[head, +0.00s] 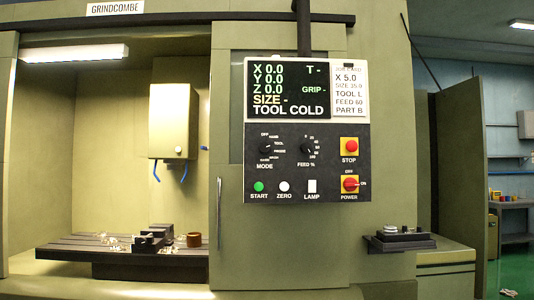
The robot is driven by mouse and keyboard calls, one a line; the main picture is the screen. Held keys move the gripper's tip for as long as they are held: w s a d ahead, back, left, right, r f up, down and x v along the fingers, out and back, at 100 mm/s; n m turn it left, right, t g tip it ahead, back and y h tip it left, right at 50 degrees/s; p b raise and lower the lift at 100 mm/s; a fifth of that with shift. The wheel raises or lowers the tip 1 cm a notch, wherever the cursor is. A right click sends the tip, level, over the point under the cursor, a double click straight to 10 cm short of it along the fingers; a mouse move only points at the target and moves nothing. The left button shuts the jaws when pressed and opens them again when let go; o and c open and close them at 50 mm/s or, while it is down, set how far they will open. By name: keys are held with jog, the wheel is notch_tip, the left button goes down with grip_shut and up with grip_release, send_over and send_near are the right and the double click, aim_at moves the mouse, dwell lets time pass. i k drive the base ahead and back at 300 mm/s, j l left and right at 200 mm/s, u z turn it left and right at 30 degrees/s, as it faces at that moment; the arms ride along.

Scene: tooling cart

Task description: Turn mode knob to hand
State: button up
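The mode knob (265,149) is a small black rotary knob at the upper left of the dark control panel (325,190), above the printed word MODE. Small labels ring it, among them OFF, HAND, TOOL and PROBE. Its pointer is too small to tell which label it points to. The display (287,90) above reads X 0.0, Y 0.0, Z 0.0, SIZE - and TOOL COLD. My gripper is not in view, and nothing stands in front of the knob.
On the same panel are the feed knob (306,149), red stop button (349,146), power switch (350,184), start button (259,187), zero button (284,187) and lamp switch (312,186). A vertical door handle (219,213) stands left of the panel. A small shelf (400,244) juts out right.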

aim_at(264, 148)
jog(key=i, duration=0.7)
jog(key=i+u, duration=0.15)
jog(key=i, duration=0.55)
jog(key=l, duration=0.1)
